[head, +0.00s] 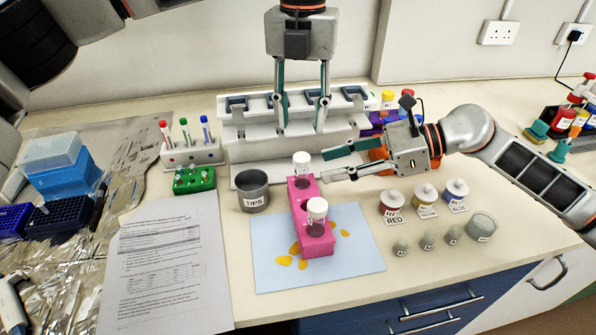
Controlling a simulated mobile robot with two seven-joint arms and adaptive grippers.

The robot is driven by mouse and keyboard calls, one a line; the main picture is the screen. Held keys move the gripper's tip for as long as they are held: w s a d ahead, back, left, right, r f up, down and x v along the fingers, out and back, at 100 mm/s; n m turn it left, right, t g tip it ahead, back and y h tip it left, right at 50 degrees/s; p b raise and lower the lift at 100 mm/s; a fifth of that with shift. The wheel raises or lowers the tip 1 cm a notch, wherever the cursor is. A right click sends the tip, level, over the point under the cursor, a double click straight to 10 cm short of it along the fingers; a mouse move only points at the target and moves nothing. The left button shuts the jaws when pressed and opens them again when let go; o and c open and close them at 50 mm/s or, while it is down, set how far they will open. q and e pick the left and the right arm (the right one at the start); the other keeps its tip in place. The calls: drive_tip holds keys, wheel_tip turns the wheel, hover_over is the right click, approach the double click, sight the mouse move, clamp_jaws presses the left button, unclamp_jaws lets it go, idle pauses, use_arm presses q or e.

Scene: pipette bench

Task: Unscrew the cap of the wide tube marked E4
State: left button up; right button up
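A pink rack (318,245) stands on a pale blue mat (365,262) and holds two wide tubes with white caps. The far tube (303,181) and the near tube (317,228) stand upright with their caps on. Their markings are too small to read, so I cannot tell which is E4. My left gripper (302,122) points down above and behind the far tube, fingers apart and empty. My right gripper (327,165) points left, its fingers apart and empty, with its tips just right of the far tube's cap (302,157).
A white pipette stand (245,150) is behind the rack. A grey TIPS cup (253,192) stands left, beside a green rack (194,180) and printed sheets (165,265). Labelled bottles (392,203) and several small weights (428,240) stand right.

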sight(302, 173)
drive_tip(key=shift+s+x, duration=0.15)
drive_tip(key=shift+x, duration=1.7)
drive_tip(key=shift+s+x, duration=0.15)
drive_tip(key=shift+x, duration=1.75)
drive_tip(key=shift+r, duration=0.1)
clamp_jaws()
